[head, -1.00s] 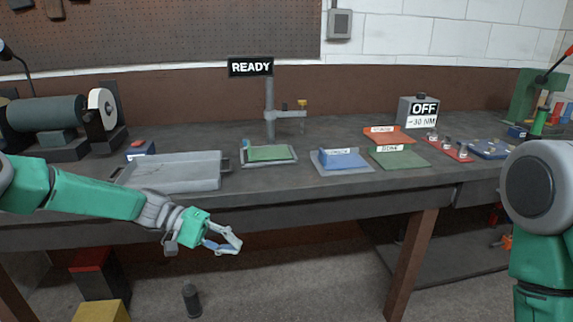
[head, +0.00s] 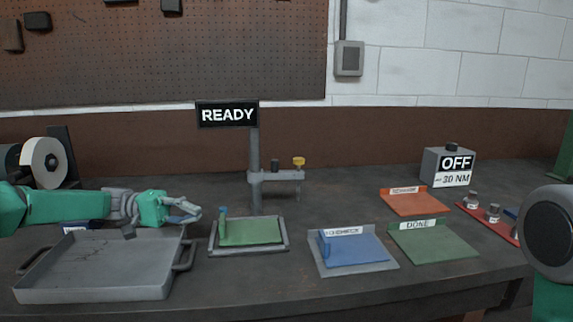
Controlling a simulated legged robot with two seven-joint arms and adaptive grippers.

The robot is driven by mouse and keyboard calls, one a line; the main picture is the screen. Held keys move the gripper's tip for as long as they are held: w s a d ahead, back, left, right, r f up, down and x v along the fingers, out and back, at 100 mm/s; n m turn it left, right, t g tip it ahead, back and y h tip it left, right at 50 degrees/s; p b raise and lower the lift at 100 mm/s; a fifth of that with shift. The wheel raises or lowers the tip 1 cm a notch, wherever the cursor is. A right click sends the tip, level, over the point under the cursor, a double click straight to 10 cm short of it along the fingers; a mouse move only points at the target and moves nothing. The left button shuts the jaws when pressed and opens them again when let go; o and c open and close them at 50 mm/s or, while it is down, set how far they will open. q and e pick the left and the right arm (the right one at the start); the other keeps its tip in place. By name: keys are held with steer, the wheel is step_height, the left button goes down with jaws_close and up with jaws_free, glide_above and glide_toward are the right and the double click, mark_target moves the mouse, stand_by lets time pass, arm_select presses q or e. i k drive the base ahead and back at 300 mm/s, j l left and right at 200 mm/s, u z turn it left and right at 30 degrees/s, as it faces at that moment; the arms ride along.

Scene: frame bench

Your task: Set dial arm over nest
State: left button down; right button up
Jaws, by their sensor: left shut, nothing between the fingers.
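The dial arm (head: 278,177) is a grey horizontal bar on an upright grey post (head: 255,150) under a READY sign. It points right from the post and has a yellow knob (head: 299,161) near its free end. The nest, which I take to be the grey-framed tray with a green pad (head: 252,232), lies on the bench in front of the post. The bar's free end is behind and to the right of the nest. My left gripper (head: 194,212) is shut and empty, left of the post and above the bench. My right gripper is out of view.
A grey metal tray (head: 100,284) sits below my left arm. A blue mat (head: 355,256), a green DONE mat (head: 440,244) and an orange mat (head: 412,203) lie to the right. An OFF box (head: 434,165) stands behind them. A grinder (head: 43,160) is at far left.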

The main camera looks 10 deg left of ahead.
mark_target(275, 174)
steer(key=i+l, duration=0.1)
steer(key=i, duration=0.4)
steer(key=i+l, duration=0.1)
steer(key=i, duration=0.4)
